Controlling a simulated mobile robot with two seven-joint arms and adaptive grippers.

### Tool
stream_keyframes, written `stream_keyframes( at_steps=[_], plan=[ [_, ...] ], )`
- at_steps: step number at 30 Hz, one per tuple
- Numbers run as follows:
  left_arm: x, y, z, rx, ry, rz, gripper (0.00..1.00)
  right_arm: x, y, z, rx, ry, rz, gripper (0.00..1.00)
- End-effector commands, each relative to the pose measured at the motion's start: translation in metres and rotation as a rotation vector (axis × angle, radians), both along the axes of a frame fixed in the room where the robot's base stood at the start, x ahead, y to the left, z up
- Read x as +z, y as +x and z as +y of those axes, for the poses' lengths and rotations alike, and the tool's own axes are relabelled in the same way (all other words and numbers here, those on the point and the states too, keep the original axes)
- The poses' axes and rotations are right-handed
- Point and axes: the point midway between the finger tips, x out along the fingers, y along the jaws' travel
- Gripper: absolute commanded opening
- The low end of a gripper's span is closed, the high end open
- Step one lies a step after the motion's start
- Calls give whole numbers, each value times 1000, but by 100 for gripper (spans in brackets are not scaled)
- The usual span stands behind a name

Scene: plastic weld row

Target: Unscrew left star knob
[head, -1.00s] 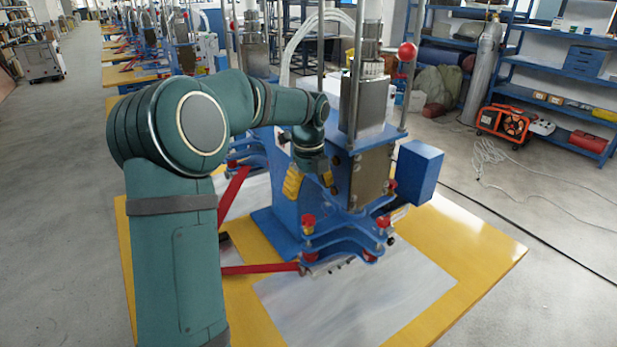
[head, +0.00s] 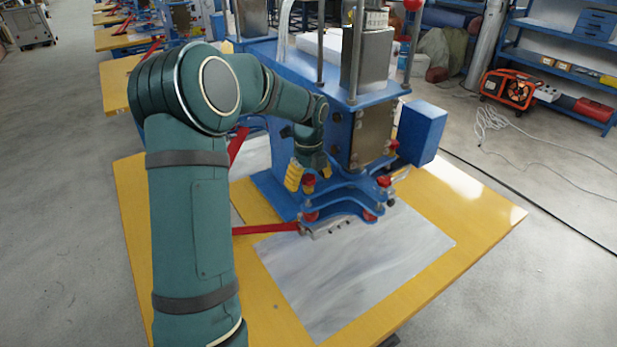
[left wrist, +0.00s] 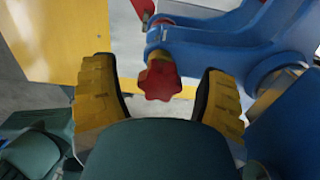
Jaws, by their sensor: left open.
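The left star knob (head: 309,181) is red and sits on the front left of the blue clamp plate of the press. In the left wrist view the red star knob (left wrist: 161,80) shows its lobed head between two yellow ribbed fingers. My left gripper (head: 309,179) is open, its fingers on either side of the knob. In the left wrist view, gaps show between the knob and both fingers of my left gripper (left wrist: 160,84). A second red knob (head: 384,181) stands at the plate's right side. My right gripper is not in view.
The blue press (head: 270,62) stands on a yellow table (head: 470,205). A red bar (head: 265,229) reaches left from the plate. A blue box (head: 423,132) is right of the press. A grey sheet (head: 365,270) in front is clear.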

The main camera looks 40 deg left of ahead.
Motion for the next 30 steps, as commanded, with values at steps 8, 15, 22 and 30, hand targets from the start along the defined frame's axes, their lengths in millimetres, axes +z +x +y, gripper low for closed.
stream_keyframes(
  at_steps=[8, 15, 22, 30],
  plan=[
    [0, 0, 0, 0, 0, 0, 2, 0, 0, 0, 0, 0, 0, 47],
    [0, 0, 0, 0, 0, 0, 0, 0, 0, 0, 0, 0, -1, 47],
    [1, 0, -1, 103, 0, 0, 0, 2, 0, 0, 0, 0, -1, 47],
    [1, 0, -1, 464, 0, 0, 0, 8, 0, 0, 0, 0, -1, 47]
  ],
)
